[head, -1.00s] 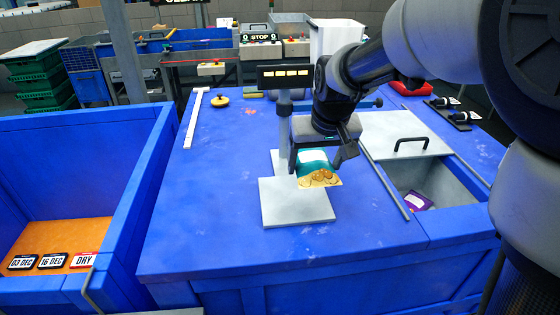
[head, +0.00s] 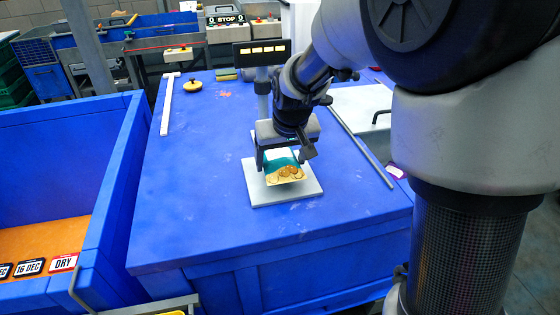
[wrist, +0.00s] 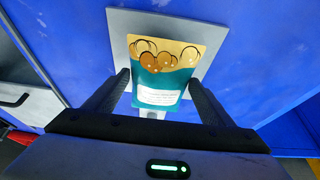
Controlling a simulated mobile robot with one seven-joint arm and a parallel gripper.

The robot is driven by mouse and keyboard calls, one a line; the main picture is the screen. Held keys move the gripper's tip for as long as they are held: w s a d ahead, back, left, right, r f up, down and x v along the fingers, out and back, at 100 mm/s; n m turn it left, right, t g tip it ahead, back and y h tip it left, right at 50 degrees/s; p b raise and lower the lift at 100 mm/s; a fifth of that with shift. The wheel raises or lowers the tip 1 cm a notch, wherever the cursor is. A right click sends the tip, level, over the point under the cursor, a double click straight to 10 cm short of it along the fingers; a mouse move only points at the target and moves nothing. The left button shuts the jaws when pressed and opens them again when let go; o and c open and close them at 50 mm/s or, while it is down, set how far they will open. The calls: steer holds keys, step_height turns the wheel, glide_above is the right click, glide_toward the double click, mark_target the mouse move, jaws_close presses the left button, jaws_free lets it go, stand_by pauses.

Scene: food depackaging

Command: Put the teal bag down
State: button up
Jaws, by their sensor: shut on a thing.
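The teal bag (head: 284,172) has a teal part and a tan part with a picture of round brown food. In the head view it is over the pale square plate (head: 260,195) of a scale on the blue table. My gripper (head: 283,160) is shut on the bag, with one finger on each side. In the wrist view, the bag (wrist: 162,85) lies between the two dark fingers, with the plate (wrist: 205,35) behind it. I cannot tell whether the bag touches the plate.
The scale's post with a lit display (head: 262,53) stands behind the plate. A blue bin (head: 105,200) with an orange floor and date cards is at the left. A grey rod (head: 362,148) and a pale lid (head: 360,108) are at the right. The table's front left is clear.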

mark_target(282, 163)
steer(key=shift+f, duration=1.35)
steer(key=shift+f, duration=0.15)
steer(key=o, duration=1.1)
steer(key=shift+o, duration=0.2)
